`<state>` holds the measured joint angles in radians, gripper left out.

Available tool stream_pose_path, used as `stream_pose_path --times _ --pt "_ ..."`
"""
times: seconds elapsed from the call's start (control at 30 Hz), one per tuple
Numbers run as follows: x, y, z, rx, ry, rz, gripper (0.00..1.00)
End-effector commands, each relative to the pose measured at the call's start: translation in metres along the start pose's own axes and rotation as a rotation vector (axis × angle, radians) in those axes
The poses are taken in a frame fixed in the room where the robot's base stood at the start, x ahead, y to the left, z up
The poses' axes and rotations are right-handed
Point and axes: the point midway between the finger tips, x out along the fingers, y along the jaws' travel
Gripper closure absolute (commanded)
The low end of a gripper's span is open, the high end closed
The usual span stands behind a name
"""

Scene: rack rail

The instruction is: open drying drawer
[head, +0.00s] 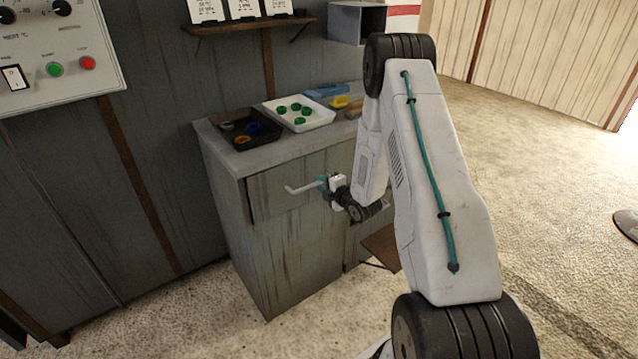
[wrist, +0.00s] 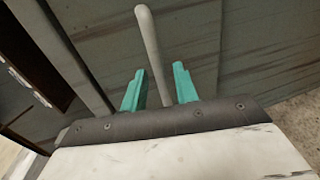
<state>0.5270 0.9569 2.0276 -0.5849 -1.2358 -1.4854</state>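The drying drawer (head: 272,196) is the grey upper front of the cabinet and looks closed. Its pale bar handle (head: 300,189) stands out from the front. My gripper (head: 322,183) is at the right end of the handle. In the wrist view the handle (wrist: 149,40) runs between the two teal fingers of my gripper (wrist: 159,70). The fingers are apart, with a gap showing on each side of the bar. How deep the bar lies between the fingertips is hard to tell.
The cabinet top (head: 222,144) bears a dark tray (head: 228,140), a white tray (head: 322,116) with several green rings, and a blue item (head: 326,90). A shelf (head: 240,26) and a control panel (head: 55,85) are on the wall. The floor in front of the cabinet (head: 205,305) is clear.

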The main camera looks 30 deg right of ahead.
Motion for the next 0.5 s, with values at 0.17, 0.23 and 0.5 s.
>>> stream_pose_path --times 0.17,0.23,0.5 --pt "0.018 -0.001 0.0 0.001 0.001 -0.001 0.7" --pt "0.02 0.0 0.0 0.001 0.0 -0.001 0.7" --pt "0.021 0.0 0.0 0.002 0.0 -0.001 0.76"
